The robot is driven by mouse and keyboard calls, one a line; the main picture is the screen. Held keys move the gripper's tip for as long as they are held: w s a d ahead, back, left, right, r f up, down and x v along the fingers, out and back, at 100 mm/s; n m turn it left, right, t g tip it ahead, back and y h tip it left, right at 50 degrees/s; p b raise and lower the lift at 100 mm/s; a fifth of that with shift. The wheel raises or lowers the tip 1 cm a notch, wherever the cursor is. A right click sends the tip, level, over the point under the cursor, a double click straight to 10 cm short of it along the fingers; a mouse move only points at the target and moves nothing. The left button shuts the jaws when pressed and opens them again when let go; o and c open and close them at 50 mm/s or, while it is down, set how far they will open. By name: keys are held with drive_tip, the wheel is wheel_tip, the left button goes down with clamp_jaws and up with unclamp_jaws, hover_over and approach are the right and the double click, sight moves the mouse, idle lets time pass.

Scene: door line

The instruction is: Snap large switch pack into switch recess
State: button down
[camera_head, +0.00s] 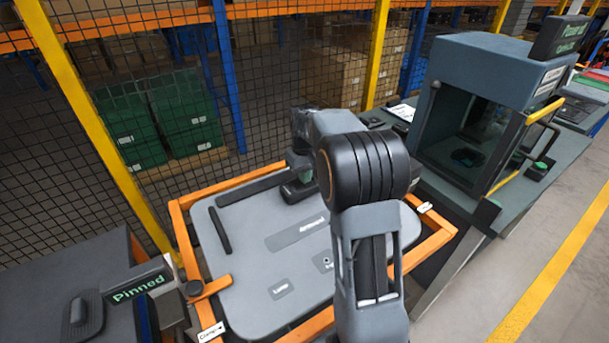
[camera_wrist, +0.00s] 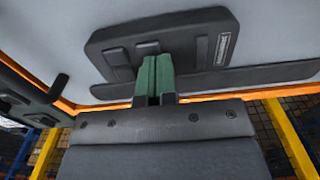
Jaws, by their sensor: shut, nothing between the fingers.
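The large switch pack (camera_wrist: 205,50) is a dark grey slab with raised buttons and a small label. In the wrist view it lies flat against the light grey door panel (camera_wrist: 40,35). In the head view, a dark block that looks like the pack (camera_head: 297,191) shows at the panel's far edge, partly behind my arm. My gripper (camera_wrist: 156,68) has green fingers, shut together and empty, over the pack's near edge. I cannot tell whether they touch it. No open switch recess shows; whether the pack is seated in one cannot be told.
An orange frame (camera_head: 181,238) surrounds the door panel (camera_head: 245,270). Dark strips lie along the panel's far and left edges. A mesh fence (camera_head: 270,75) stands behind. A grey machine cabinet (camera_head: 495,75) is at right, and a dark bench (camera_head: 65,275) with a "Pinned" sign at left.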

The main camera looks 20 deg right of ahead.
drive_tip(key=shift+f+b, duration=0.4)
drive_tip(key=shift+f, duration=0.35)
drive_tip(key=shift+r, duration=0.1)
idle(0.3)
wheel_tip(320, 180, up, 7)
drive_tip(key=p, duration=0.6)
wheel_tip(320, 180, up, 14)
idle(0.7)
idle(0.5)
